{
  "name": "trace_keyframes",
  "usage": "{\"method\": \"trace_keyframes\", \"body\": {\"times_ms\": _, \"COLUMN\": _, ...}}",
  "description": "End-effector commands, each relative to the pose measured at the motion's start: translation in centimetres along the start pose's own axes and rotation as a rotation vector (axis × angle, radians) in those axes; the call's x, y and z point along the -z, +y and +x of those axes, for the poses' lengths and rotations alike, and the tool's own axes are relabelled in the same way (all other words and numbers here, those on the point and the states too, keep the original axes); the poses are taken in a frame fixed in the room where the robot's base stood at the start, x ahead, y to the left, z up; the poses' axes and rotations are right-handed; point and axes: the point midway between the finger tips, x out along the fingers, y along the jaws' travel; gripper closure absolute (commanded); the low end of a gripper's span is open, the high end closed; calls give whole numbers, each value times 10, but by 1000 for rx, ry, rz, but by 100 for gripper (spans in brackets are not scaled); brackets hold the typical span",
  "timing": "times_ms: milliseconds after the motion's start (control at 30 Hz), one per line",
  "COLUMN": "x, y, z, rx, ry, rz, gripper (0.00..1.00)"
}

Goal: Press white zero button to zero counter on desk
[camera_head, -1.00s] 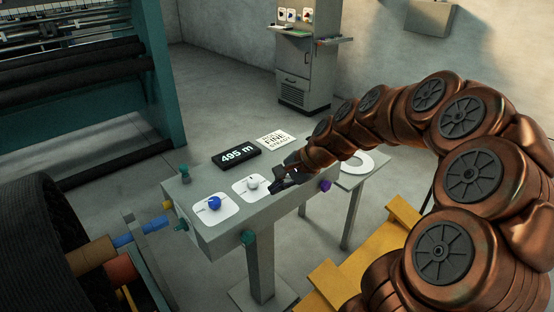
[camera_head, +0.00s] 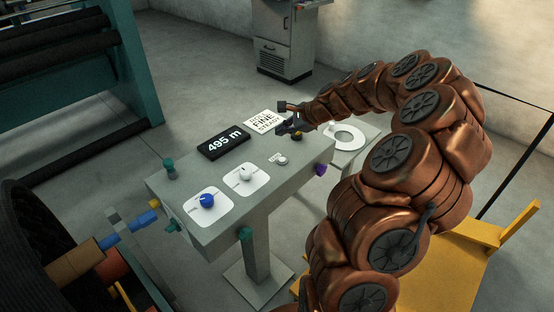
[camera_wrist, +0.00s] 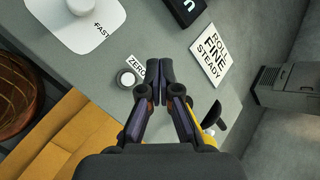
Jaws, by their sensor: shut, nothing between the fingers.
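The white zero button (camera_head: 282,159) is a small round button in a dark ring on the grey desk (camera_head: 215,236), with a small label beside it. In the wrist view the button (camera_wrist: 127,79) lies just left of my fingertips, next to a label (camera_wrist: 136,67) that reads like "ZERO". The black counter (camera_head: 223,142) on the desk shows 495 m. My gripper (camera_head: 289,119) is above the right end of the desk, beyond the button and apart from it. In the wrist view my gripper (camera_wrist: 160,80) has its fingers together with nothing between them.
A white knob (camera_head: 245,173) and a blue knob (camera_head: 207,200) sit on white plates to the left. A printed card (camera_head: 264,122) lies behind the counter. A white ring (camera_head: 346,136) rests on a side stand at right.

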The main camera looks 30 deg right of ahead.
Motion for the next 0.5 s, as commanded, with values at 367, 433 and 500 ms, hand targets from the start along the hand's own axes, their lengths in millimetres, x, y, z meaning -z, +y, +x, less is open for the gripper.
{"method": "trace_keyframes", "body": {"times_ms": 367, "x": 8, "y": 5, "z": 6, "rx": 2, "ry": 2, "rz": 2, "gripper": 100}}
{"method": "trace_keyframes", "body": {"times_ms": 433, "x": 10, "y": 8, "z": 10, "rx": 2, "ry": 2, "rz": 1, "gripper": 100}}
{"method": "trace_keyframes", "body": {"times_ms": 500, "x": 13, "y": 12, "z": 16, "rx": 2, "ry": 2, "rz": 0, "gripper": 100}}
